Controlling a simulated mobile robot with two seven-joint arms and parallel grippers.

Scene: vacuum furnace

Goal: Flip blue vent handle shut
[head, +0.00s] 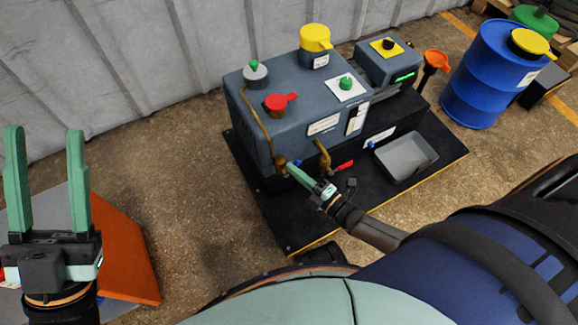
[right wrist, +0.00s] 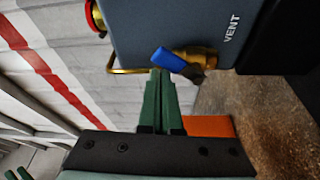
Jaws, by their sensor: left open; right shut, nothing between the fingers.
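The blue vent handle (right wrist: 176,65) sits on a brass valve (right wrist: 203,56) beside the white word VENT on the grey furnace housing (right wrist: 175,22). In the head view only a small blue bit of the handle (head: 297,162) shows by my right gripper (head: 288,166). In the right wrist view the shut, empty fingers of my right gripper (right wrist: 157,74) end right at the handle's free end; I cannot tell whether they touch it. The handle lies slanted in that view. My left gripper (head: 44,132) is open and empty at the far left, well away from the furnace.
Another brass valve with a red handle (head: 344,166) is right of my right gripper. A grey tray (head: 425,150) lies on the black base. Knobs in red, green and yellow stand on the furnace top. A blue barrel (head: 483,80) stands at upper right.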

